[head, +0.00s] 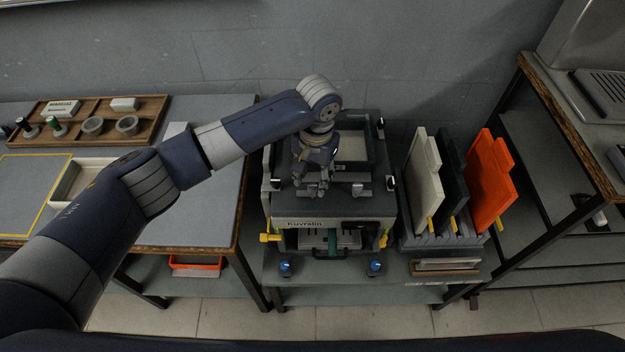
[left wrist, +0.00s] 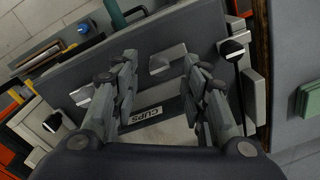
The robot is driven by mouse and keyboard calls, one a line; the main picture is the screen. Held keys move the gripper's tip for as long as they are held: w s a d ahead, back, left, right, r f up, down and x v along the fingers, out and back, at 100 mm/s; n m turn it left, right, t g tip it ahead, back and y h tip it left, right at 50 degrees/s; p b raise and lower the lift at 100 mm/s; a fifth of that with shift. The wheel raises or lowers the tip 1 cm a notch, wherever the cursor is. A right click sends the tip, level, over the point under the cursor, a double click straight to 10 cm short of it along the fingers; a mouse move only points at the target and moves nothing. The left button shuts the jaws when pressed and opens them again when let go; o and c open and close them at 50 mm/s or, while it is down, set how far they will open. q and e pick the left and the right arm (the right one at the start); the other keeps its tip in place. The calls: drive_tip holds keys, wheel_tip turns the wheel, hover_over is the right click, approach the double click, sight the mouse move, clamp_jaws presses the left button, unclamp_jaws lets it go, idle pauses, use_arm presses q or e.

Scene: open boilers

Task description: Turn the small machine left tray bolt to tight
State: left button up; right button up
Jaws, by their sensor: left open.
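The small machine (head: 335,212), labelled Kuvralin, stands on the middle bench with a shallow tray space (head: 352,147) in its top. Black knobs sit at its top edges, one at the front left (head: 276,184) and one at the front right (head: 391,183). Which part is the left tray bolt I cannot tell. My left gripper (head: 312,188) points down over the front of the machine's top, between these knobs. In the left wrist view my left gripper (left wrist: 160,64) is open and empty, with small metal plates (left wrist: 160,63) behind its fingers. My right gripper is not in view.
Yellow handles (head: 270,237) and blue knobs (head: 285,267) are at the machine's front. A rack with upright white, black and orange panels (head: 492,184) stands close on the right. The left table holds a wooden tray (head: 150,107) of cups and a white tray (head: 75,183).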

sight(307, 190)
use_arm(q)
drive_tip(key=shift+f, duration=1.35)
clamp_jaws()
